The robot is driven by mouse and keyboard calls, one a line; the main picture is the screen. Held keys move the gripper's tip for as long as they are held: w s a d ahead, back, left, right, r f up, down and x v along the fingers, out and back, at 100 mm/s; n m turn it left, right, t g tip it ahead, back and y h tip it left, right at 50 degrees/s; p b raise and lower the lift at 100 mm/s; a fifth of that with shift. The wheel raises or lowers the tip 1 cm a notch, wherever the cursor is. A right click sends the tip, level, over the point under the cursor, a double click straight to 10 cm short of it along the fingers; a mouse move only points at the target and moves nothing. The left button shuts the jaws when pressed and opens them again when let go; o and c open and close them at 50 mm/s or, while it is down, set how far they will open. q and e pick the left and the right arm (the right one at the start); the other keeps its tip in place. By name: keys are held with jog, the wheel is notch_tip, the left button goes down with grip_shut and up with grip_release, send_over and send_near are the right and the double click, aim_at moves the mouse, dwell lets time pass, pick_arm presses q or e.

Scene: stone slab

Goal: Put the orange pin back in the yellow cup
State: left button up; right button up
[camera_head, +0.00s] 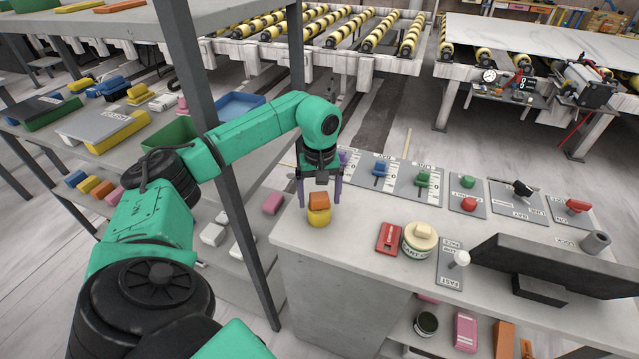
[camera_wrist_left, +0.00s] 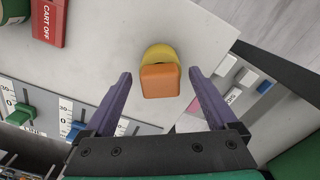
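The yellow cup (camera_head: 319,217) stands near the left end of the stone-grey counter. The orange pin (camera_head: 319,200), a blocky piece, sits upright at the top of the cup; how deep it goes in is hidden. In the left wrist view the pin (camera_wrist_left: 160,82) covers part of the cup (camera_wrist_left: 158,52). My left gripper (camera_head: 319,204) points down over them. Its purple fingers are open, one on each side of the pin, with a visible gap on both sides in the left wrist view (camera_wrist_left: 160,74). My right gripper is not in view.
A dark monitor (camera_head: 560,262) is at the right. A grey shelf post (camera_head: 235,200) stands left of the counter.

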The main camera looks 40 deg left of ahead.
pick_arm(q)
notch_tip(320, 180, up, 8)
jog(key=shift+f+b, duration=0.2)
jog(key=shift+b, duration=0.35)
notch_tip(320, 180, up, 7)
jog(key=p, duration=0.2)
jog(key=shift+p, duration=0.3)
